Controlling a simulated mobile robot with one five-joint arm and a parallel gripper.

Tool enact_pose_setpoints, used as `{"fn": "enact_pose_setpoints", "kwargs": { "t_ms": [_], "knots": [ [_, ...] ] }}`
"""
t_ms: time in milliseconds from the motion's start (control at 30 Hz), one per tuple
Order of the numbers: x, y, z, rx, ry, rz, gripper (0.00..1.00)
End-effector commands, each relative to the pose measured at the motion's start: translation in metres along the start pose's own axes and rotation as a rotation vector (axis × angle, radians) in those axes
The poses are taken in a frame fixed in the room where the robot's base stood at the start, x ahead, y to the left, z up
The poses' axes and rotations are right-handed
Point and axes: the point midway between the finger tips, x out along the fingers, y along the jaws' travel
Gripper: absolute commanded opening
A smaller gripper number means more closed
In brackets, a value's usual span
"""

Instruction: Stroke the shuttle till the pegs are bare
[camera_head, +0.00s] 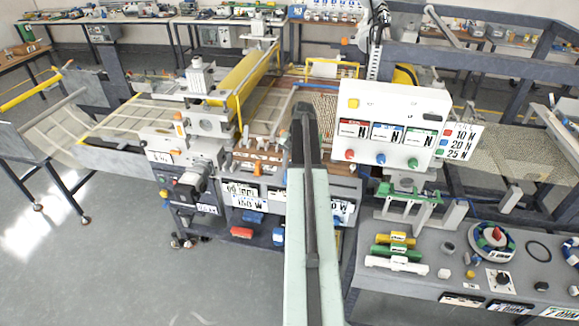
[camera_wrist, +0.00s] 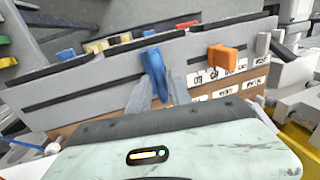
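In the wrist view a blue upright handle (camera_wrist: 155,72) stands out from a grey slotted panel (camera_wrist: 100,85). The fingers of my gripper (camera_wrist: 160,95) are pale grey, one on each side of its lower part. I cannot tell whether they press on it. An orange block (camera_wrist: 222,58) sits to its right on the same panel. In the head view my arm reaches forward to the machine front and hides my gripper. I cannot tell for sure which part is the shuttle, and I see no clear pegs.
A white box (camera_head: 396,122) with colored knobs stands right of my arm. A yellow beam (camera_head: 245,80) crosses the mesh machine at left. The floor (camera_head: 110,260) at lower left is clear.

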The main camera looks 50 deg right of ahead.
Motion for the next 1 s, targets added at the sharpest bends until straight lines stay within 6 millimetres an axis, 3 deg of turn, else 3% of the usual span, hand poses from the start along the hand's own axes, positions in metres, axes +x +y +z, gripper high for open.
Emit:
{"fn": "enact_pose_setpoints", "kwargs": {
  "t_ms": [33,67,1000],
  "knots": [
    [-0.0001,0.0,0.0,0.0,0.0,0.0,0.07],
    [-0.0001,0.0,0.0,0.0,0.0,0.0,0.0],
    [-0.0002,-0.0003,-0.0003,0.0,0.001,-0.001,0.0]
  ]
}}
